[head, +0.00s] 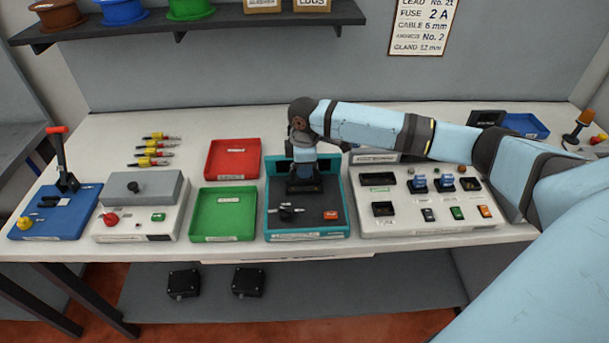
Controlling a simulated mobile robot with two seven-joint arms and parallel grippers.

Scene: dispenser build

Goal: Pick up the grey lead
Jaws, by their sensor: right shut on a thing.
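My right gripper (304,188) reaches in from the right and points down, low over the teal station (349,210). It is shut on what appears to be the grey lead (287,210). A thin light-grey piece with a dark middle shows just in front and to the left of the gripper. The fingertips are dark against the dark station floor, and the exact contact is hidden. My left gripper is not in view.
A red tray (233,159) and a green tray (223,215) are empty. Several yellow-handled leads (152,153) lie behind a grey-lidded box (144,188). A blue lever press (60,205) stands far left. A switch panel (425,220) is close on the right.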

